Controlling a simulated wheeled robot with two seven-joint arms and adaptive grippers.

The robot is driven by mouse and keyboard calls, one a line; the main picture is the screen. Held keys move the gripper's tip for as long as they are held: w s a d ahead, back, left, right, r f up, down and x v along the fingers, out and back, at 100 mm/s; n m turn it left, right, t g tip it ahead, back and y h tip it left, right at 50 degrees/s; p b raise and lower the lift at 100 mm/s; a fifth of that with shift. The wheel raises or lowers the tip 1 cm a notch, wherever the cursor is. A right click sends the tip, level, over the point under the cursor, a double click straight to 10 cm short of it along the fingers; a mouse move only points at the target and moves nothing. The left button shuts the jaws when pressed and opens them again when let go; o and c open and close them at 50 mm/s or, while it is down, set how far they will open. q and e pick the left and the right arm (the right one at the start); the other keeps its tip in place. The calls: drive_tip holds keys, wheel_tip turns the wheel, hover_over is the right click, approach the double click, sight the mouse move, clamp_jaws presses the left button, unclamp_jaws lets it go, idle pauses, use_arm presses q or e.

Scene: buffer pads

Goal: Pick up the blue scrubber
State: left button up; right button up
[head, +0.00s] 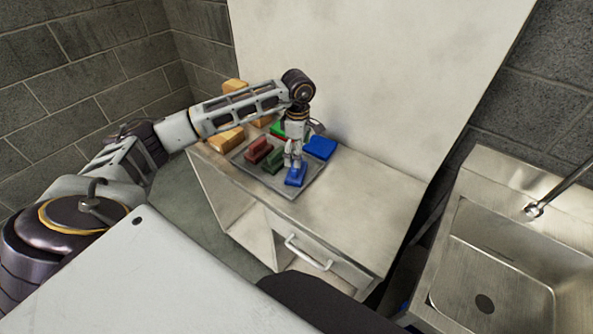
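A blue scrubber (296,180) sits at the front right part of a grey metal tray (286,191) on the cabinet top. My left gripper (293,164) points down right above it, its fingers at or very near the scrubber's top. The fingers cover part of the scrubber. I cannot tell whether they are apart or shut on it. A second blue piece, a flat pad (320,148), lies behind and to the right. My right gripper is not in view.
A dark red block (257,150) and a dark green block (273,160) sit in the tray to the left. Yellow-orange blocks (226,140) stand further left. A pale wall panel (380,80) rises behind. The cabinet top (370,198) is clear on the right; a sink (500,262) lies beyond.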

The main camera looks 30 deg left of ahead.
sight(296, 169)
use_arm(q)
drive_tip(key=shift+f, duration=0.1)
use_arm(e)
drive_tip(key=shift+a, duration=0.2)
use_arm(q)
drive_tip(key=shift+s+a+f+p, duration=0.15)
drive_tip(key=shift+f+p, duration=0.35)
drive_tip(key=shift+f, duration=2.1)
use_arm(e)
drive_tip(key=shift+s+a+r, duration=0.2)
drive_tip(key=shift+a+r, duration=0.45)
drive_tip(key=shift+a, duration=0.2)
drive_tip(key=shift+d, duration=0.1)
